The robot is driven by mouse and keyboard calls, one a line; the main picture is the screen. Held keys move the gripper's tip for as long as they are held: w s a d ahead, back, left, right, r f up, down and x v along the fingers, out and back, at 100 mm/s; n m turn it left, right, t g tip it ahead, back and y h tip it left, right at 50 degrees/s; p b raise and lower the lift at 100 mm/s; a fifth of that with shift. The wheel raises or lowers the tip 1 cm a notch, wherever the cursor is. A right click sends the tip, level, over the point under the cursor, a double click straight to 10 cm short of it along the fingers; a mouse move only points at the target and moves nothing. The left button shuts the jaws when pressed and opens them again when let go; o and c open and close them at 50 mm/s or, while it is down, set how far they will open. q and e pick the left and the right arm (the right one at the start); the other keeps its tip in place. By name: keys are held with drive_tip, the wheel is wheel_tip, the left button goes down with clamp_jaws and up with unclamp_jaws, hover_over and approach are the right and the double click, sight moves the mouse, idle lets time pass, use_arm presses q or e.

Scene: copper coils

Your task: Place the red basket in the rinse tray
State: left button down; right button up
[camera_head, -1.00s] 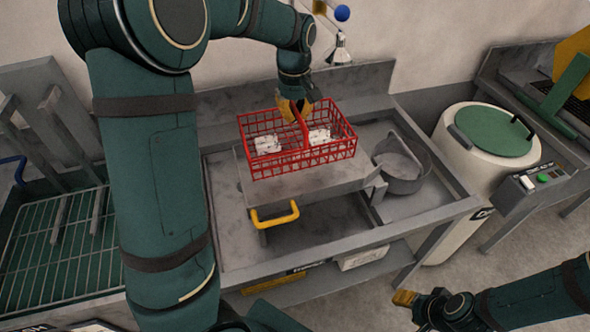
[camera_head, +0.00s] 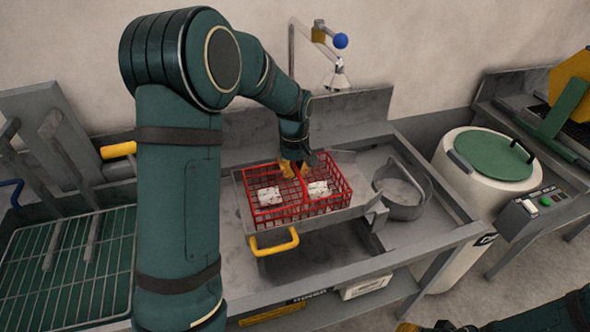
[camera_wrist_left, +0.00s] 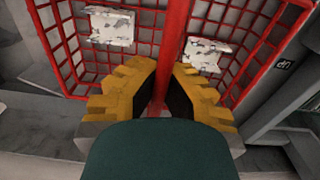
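The red wire basket (camera_head: 335,208) has a raised middle bar and holds pale mottled blocks on both sides of it. It appears to sit level in the grey tray (camera_head: 252,222) with a yellow front handle, which I take for the rinse tray. My left gripper (camera_head: 293,172) is over the basket's back middle. In the left wrist view, its yellow fingers (camera_wrist_left: 163,90) stand either side of the red bar (camera_wrist_left: 174,40), with narrow gaps; they look open. My right gripper (camera_head: 410,327) barely shows at the bottom edge, so its state is unclear.
A round grey pan (camera_head: 405,204) stands right of the tray. A white drum with a green lid (camera_head: 493,155) is farther right. A spray head on a tap (camera_head: 337,78) hangs behind. A wire rack (camera_head: 70,270) lies at left.

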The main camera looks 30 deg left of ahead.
use_arm(q)
drive_tip(key=shift+f, duration=0.15)
drive_tip(key=c, duration=1.1)
unclamp_jaws()
drive_tip(key=shift+c, duration=0.2)
wheel_tip(320, 180, up, 12)
drive_tip(key=p, duration=0.1)
drive_tip(key=shift+p, duration=0.3)
drive_tip(key=shift+s, duration=0.1)
